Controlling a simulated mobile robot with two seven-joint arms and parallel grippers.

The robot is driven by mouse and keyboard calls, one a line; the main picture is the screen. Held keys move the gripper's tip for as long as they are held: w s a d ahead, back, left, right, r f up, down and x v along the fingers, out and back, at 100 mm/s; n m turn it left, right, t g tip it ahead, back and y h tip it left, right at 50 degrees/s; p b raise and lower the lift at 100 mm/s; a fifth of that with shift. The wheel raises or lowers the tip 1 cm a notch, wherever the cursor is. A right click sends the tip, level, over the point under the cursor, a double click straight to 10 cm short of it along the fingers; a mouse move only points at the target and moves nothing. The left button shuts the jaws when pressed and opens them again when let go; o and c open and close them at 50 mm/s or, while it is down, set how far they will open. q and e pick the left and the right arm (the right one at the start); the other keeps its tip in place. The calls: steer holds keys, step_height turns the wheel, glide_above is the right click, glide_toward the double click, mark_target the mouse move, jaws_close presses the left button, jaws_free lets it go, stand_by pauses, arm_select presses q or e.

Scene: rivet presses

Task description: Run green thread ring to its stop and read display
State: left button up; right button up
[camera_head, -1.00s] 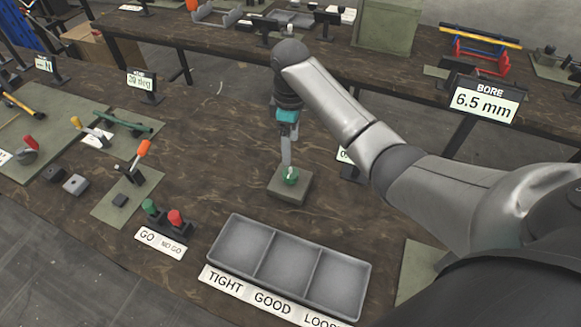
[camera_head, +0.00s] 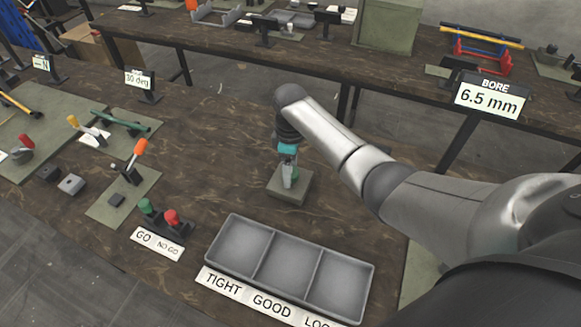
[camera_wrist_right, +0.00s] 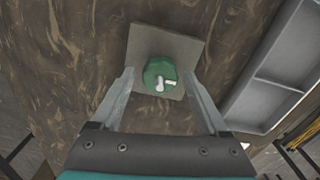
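The green thread ring (camera_wrist_right: 158,72) sits on a square grey-brown block (camera_wrist_right: 172,43) on the dark bench; a small pale key-like piece shows on its top. In the head view the block (camera_head: 290,192) stands behind the tray, and the ring is mostly hidden by my fingers. My right gripper (camera_wrist_right: 160,74) points down at the ring, with one finger on each side and visible gaps between fingers and ring. A display reading 30 deg (camera_head: 140,80) stands at the left; another reads BORE 6.5 mm (camera_head: 488,98). My left gripper is not in view.
A grey three-part tray (camera_head: 291,268) labelled TIGHT, GOOD and LOOSE lies in front of the block. Green and red GO/NO GO gauges (camera_head: 163,219) stand to its left. An orange-handled clamp (camera_head: 133,165) sits on a green mat. Bench behind the block is mostly clear.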

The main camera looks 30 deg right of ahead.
jaws_close()
stand_by(0.4)
steer(key=m+p, duration=0.3)
steer(key=shift+r, duration=0.2)
steer(key=m+p, duration=0.2)
steer(key=m, duration=0.1)
steer(key=shift+m+p, duration=0.4)
steer(key=m+p, duration=0.1)
steer(key=m, duration=0.2)
steer(key=shift+m+p, duration=0.3)
steer(key=m+p, duration=0.1)
steer(key=m, duration=0.2)
steer(key=shift+f+m, duration=0.1)
steer(key=shift+m, duration=0.2)
steer(key=m, duration=0.3)
steer(key=shift+m, duration=0.3)
steer(key=m+p, duration=0.1)
steer(key=m, duration=0.3)
